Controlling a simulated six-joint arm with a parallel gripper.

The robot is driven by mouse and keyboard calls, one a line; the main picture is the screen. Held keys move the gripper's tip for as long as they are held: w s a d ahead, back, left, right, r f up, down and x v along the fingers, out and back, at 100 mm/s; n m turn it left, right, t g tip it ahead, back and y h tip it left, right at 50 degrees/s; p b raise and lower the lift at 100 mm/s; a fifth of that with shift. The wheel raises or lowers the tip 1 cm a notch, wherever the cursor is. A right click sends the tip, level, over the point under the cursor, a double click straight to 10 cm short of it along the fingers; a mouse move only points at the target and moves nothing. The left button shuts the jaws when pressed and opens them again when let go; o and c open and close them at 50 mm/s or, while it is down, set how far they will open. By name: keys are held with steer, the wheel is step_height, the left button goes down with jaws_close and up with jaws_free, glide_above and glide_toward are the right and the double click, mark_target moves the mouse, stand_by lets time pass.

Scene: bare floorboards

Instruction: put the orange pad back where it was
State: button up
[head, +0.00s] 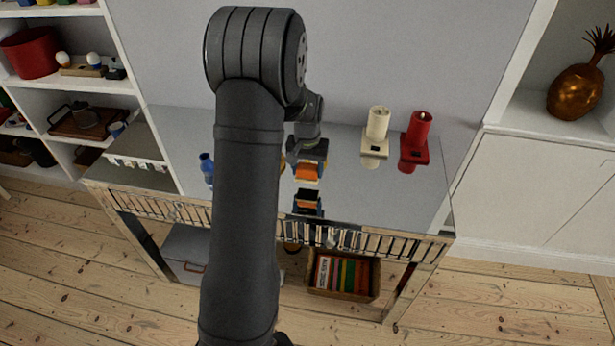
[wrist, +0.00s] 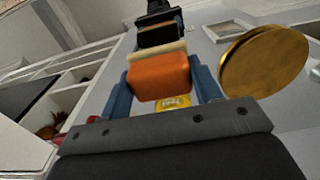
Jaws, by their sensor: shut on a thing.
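The orange pad (wrist: 160,78) is a block with rounded edges and a pale layer along its far side. In the wrist view it sits between the two blue fingers of my gripper (wrist: 158,88), which are shut on it. In the head view the orange pad (head: 307,171) shows at the end of my gripper (head: 305,170), over the grey shelf top (head: 345,195). A dark shape with an orange patch shows just below it there; I cannot tell whether it is a reflection or a separate thing. The height of the pad above the surface is unclear.
A blue bottle (head: 207,168) stands left of my arm. A gold disc (wrist: 265,60) is close on the right in the wrist view. The shelf's right front is clear.

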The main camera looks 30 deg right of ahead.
mark_target(308, 176)
steer(key=shift+f, duration=1.75)
steer(key=shift+f, duration=0.15)
steer(key=o, duration=0.9)
steer(key=shift+o, duration=0.2)
step_height(308, 176, up, 12)
steer(key=shift+r, duration=0.2)
steer(key=shift+f, duration=0.15)
step_height(308, 176, down, 12)
steer(key=shift+r, duration=1.9)
